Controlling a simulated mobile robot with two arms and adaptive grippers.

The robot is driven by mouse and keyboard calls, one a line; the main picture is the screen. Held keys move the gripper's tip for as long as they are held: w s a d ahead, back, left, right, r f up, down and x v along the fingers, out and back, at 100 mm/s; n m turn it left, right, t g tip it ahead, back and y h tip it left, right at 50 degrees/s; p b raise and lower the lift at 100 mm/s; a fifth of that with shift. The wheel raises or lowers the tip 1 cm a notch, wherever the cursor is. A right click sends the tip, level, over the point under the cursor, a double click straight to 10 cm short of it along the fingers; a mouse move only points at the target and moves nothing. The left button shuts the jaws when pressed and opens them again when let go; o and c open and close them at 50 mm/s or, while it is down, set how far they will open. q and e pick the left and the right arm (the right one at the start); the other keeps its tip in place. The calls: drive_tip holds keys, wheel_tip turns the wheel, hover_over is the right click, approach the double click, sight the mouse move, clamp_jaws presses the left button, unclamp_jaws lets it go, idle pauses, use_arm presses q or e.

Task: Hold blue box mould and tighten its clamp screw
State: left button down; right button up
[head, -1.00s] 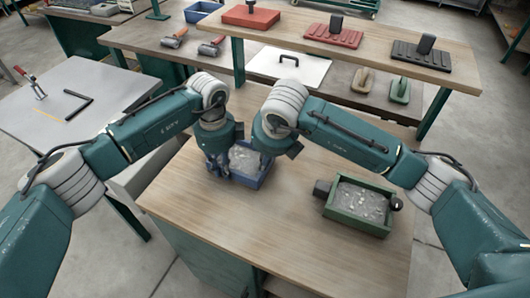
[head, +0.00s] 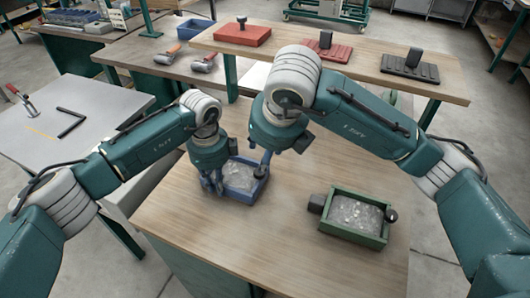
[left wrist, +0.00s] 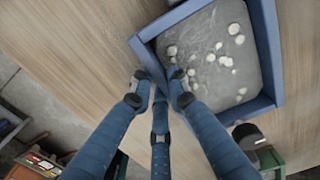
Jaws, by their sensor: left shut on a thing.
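The blue box mould (head: 262,187) stands on the wooden bench, filled with grey, lumpy material. It also shows in the left wrist view (left wrist: 268,52). My left gripper (head: 214,186) is shut on the mould's left wall; its fingers (left wrist: 160,88) meet at the wall in the left wrist view. A black knob, seemingly the clamp screw (head: 252,197), shows at the mould's front right. My right gripper (head: 270,158) points down just behind the mould's right side. Its fingertips are small and partly hidden, so I cannot tell whether they are open or touch anything.
A green box mould (head: 353,238) with similar filling and dark knobs stands to the right on the bench. A raised shelf (head: 290,44) behind carries a red block and tools. A grey table (head: 60,130) stands at left. The front of the bench is clear.

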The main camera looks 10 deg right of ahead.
idle(0.3)
use_arm(q)
drive_tip(key=c, duration=1.6)
unclamp_jaws()
drive_tip(key=shift+w, duration=0.1)
wheel_tip(320, 180, up, 12)
drive_tip(key=shift+r, duration=0.15)
wheel_tip(320, 180, up, 7)
drive_tip(key=p, duration=0.3)
drive_tip(key=shift+f, duration=0.2)
